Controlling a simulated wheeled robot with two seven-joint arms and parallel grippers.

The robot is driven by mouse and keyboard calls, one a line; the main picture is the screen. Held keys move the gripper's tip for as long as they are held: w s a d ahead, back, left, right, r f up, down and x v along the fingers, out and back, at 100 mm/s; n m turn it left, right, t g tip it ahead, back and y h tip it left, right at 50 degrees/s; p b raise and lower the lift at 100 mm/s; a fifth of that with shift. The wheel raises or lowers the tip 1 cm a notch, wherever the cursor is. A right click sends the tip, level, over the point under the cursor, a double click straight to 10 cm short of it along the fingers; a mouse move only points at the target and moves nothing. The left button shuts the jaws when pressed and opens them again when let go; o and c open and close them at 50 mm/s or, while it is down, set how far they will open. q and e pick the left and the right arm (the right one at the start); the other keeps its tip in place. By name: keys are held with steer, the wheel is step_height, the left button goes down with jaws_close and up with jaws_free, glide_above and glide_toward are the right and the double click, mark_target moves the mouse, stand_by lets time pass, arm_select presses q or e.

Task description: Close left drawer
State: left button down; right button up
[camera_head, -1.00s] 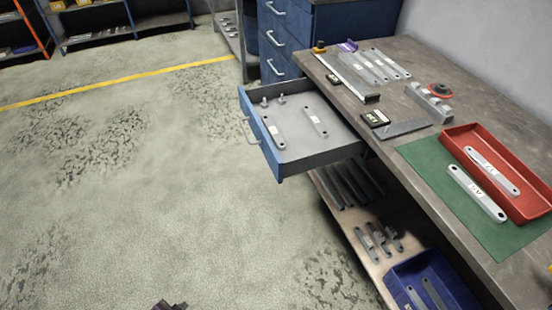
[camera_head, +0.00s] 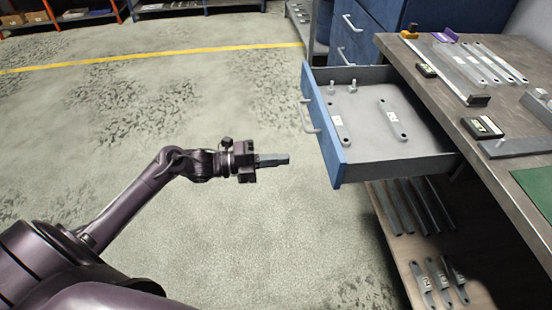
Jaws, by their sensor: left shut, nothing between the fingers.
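The left drawer (camera_head: 362,160) is pulled out from under the workbench, with a blue front (camera_head: 325,132) and a light handle (camera_head: 309,115) facing left. Several grey metal parts lie inside it: two flat brackets and two small bolt-like pieces. My left gripper (camera_head: 287,159) comes in from the left, its fingers shut with nothing between them. In the picture it is to the left of the drawer front, a short gap away and a little lower than the handle. It does not touch the drawer. My right gripper is out of view.
The workbench top (camera_head: 425,60) on the right holds long brackets, a black-labelled box (camera_head: 482,127) and a green mat (camera_head: 540,190). A lower shelf (camera_head: 400,245) under the drawer bears dark bars and brackets. A blue cabinet (camera_head: 365,35) stands behind. The floor left of the drawer is open.

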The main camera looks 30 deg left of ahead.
mark_target(329, 156)
arm_select(q)
steer(key=x, duration=0.9)
steer(key=shift+w+p, duration=0.15)
steer(key=shift+p, duration=0.15)
steer(key=shift+w+d+f, duration=0.1)
steer(key=shift+w+d, duration=0.1)
steer(key=shift+d, duration=0.15)
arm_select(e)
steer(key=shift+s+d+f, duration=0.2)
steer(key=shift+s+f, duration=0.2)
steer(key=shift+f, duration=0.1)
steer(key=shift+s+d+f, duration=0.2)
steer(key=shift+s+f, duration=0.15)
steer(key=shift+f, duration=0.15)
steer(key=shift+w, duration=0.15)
